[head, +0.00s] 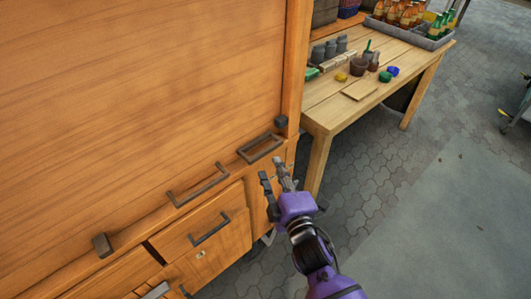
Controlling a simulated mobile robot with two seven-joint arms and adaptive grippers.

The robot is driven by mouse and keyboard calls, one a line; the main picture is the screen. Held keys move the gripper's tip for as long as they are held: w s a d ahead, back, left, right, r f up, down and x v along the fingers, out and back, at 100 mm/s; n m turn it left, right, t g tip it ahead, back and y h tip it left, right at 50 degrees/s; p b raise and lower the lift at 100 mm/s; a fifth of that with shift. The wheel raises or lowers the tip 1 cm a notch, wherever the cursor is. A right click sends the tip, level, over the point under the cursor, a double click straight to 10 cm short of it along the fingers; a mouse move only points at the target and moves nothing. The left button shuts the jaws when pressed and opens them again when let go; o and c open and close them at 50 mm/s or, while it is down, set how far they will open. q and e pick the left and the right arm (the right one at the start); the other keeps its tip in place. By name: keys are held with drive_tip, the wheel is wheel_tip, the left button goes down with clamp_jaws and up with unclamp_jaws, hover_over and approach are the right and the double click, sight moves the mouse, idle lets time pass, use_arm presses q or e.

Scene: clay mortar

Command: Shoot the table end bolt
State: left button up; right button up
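A large orange-brown wooden cabinet (150,80) with a big flat panel fills the left side of the head view. A dark rectangular bracket (260,147) sits on the ledge at its right end. A small dark block (281,121) is on the panel's lower right corner, and another (102,245) is at lower left. I cannot tell which fitting is the end bolt. My purple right gripper (272,170) is just below and right of the bracket, in front of the cabinet's right end. Its fingers look apart with nothing between them. My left gripper is not in view.
Dark bar handles are on the ledge (198,186) and the drawer (209,229). A wooden table (325,115) with pots, coloured lumps and a bottle tray (405,35) stands behind at upper right. The paved floor (430,200) on the right is mostly clear.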

sight(267, 153)
drive_tip(key=w+a+n, duration=0.1)
drive_tip(key=w, duration=0.1)
drive_tip(key=w+n, duration=0.1)
drive_tip(key=w, duration=0.1)
drive_tip(key=w+a+n, duration=0.1)
drive_tip(key=w, duration=0.2)
drive_tip(key=shift+a+r, duration=0.3)
drive_tip(key=shift+r, duration=0.05)
drive_tip(key=shift+c, duration=0.4)
clamp_jaws()
